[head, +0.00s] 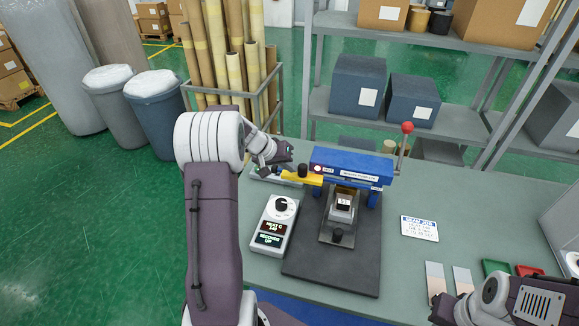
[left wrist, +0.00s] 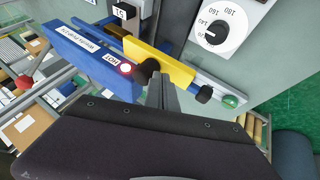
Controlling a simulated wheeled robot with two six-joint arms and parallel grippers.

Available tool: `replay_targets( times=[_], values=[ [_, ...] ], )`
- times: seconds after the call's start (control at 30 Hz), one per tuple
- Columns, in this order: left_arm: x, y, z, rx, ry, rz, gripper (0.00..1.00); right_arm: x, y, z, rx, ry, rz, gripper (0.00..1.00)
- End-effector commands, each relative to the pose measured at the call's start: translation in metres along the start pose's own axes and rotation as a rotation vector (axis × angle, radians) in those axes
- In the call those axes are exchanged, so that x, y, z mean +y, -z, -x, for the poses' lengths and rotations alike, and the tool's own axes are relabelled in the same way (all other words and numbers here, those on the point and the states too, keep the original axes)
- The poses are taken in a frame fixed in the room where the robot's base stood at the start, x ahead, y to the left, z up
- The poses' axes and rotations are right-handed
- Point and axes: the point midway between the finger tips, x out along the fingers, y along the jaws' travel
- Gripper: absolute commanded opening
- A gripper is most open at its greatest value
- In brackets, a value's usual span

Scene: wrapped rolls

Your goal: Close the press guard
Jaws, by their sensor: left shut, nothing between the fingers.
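The blue press (head: 345,168) stands on a dark base plate on the bench, with a "HOT" label on its front. Its yellow guard (head: 316,179) sticks out at the press's left end and carries a black knob (head: 302,170). The guard (left wrist: 180,68) and its knob (left wrist: 150,66) also show in the left wrist view. My left gripper (head: 288,150) is shut and empty, just behind and above the guard. In the left wrist view its fingertips (left wrist: 158,82) appear close to the knob; I cannot tell whether they touch. My right gripper (head: 442,308) is low at right, its fingers unclear.
A dial box (head: 274,222) stands left of the press base. A red-knobbed lever (head: 405,145) rises at the press's right end. A job card (head: 420,228) lies to the right. Shelving (head: 445,115) and a rack of rolls (head: 270,88) stand behind the bench.

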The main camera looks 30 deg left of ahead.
Motion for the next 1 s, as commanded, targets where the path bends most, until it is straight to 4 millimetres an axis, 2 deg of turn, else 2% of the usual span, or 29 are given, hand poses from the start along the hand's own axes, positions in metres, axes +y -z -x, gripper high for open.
replay_targets(
  times=[0.17, 0.33, 0.6, 0.8, 1.0],
  values=[
    [0.021, -0.006, -0.013, -0.002, -0.003, -0.005, 0.0, 0.0, -0.001, -0.013, 0.0, 0.0, 0.0, 0.0],
    [0.059, -0.014, -0.029, -0.003, -0.004, -0.007, 0.0, 0.001, -0.003, -0.026, 0.0, 0.0, 0.0, 0.0],
    [0.113, -0.023, -0.049, -0.002, -0.003, -0.003, 0.0, 0.001, -0.003, -0.03, 0.0, 0.0, 0.0, 0.0],
    [0.135, -0.027, -0.058, -0.001, -0.002, -0.002, 0.0, 0.001, -0.003, -0.029, 0.0, 0.0, 0.0, 0.0],
    [0.142, -0.028, -0.06, -0.001, -0.002, -0.001, 0.0, 0.001, -0.003, -0.029, 0.0, 0.0, 0.0, 0.0]
  ],
)
